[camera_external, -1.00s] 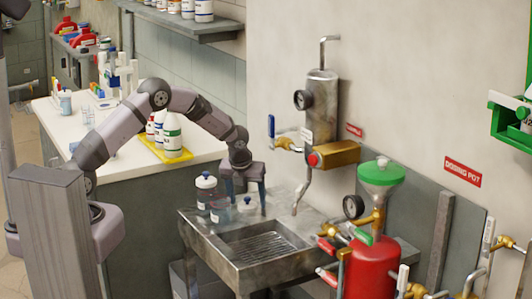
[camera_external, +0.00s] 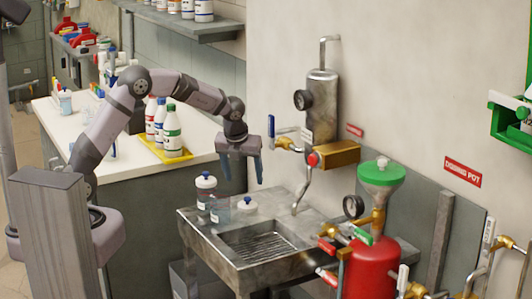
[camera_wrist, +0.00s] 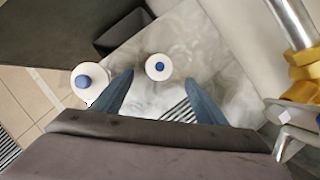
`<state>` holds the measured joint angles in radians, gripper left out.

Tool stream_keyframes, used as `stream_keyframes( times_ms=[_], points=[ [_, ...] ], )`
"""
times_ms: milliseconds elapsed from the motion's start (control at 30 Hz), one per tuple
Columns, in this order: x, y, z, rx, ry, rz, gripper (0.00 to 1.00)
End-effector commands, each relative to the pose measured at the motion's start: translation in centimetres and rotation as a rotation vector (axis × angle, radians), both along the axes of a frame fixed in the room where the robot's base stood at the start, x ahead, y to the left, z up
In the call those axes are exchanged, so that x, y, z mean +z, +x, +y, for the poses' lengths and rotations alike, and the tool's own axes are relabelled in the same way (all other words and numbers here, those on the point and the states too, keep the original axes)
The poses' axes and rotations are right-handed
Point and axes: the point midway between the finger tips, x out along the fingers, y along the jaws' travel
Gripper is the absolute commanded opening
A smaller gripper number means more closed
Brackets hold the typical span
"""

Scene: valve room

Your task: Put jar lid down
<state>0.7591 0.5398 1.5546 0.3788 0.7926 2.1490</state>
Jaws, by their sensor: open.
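The jar lid (camera_external: 247,204), white with a blue knob, lies on the metal drainboard left of the sink basin. It also shows in the wrist view (camera_wrist: 158,67), between and beyond my fingertips. My gripper (camera_external: 243,178) is above the lid, pointing down, open and empty; its two blue fingers are spread apart in the wrist view (camera_wrist: 159,80). A jar (camera_external: 206,196) with a similar white, blue-knobbed lid stands to the left, and its top shows in the wrist view (camera_wrist: 87,80).
The sink basin (camera_external: 262,245) lies right of the lid. A bent spout (camera_external: 302,195) and brass valve block (camera_external: 334,154) are close on the right. A red dosing pot (camera_external: 372,268) stands at front right. A yellow tray (camera_external: 163,153) with bottles sits on the counter.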

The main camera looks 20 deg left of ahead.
Motion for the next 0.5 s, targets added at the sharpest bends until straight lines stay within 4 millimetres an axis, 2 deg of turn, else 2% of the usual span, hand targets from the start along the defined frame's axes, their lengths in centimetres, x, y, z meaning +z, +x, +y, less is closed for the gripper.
stream_keyframes(
  times_ms=[200, 500],
  points=[
    [1.5, -0.6, 0.0, 0.000, 0.000, 0.000, 0.67],
    [1.8, -0.7, 0.0, 0.000, 0.000, 0.000, 0.67]
  ],
)
